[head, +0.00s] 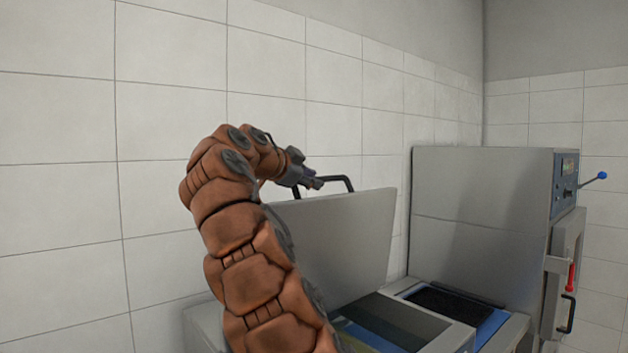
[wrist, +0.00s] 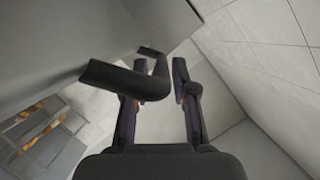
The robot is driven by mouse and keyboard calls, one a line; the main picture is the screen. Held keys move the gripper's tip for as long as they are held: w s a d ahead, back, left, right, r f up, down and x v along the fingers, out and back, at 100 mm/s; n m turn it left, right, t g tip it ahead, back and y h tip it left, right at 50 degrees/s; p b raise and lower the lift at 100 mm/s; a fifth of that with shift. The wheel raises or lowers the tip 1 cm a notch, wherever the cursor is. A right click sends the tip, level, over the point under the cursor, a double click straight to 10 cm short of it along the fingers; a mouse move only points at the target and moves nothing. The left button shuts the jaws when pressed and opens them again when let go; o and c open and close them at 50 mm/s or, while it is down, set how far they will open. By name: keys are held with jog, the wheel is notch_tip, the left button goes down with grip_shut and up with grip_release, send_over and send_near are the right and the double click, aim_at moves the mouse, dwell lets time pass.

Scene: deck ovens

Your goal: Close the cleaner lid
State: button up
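The cleaner lid (head: 345,240) is a grey metal panel, raised and leaning steeply above the machine in the head view. A black bar handle (head: 335,181) sticks up from its top edge. My gripper (head: 314,184) is at the left part of this handle. In the wrist view my gripper (wrist: 157,82) has its two fingers apart. The handle (wrist: 125,80) crosses in front of the left finger and its bend reaches into the gap between the fingers. I cannot tell whether a finger touches it. The lid (wrist: 60,45) fills the upper left there.
Under the lid is the open cleaner top (head: 400,318). To the right stands a steel machine (head: 480,215) with a control panel (head: 566,180), a blue-knobbed lever (head: 592,181) and a red handle (head: 571,275). A tiled wall (head: 160,120) runs close behind.

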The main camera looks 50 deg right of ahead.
jog(key=shift+x, duration=1.05)
grip_shut()
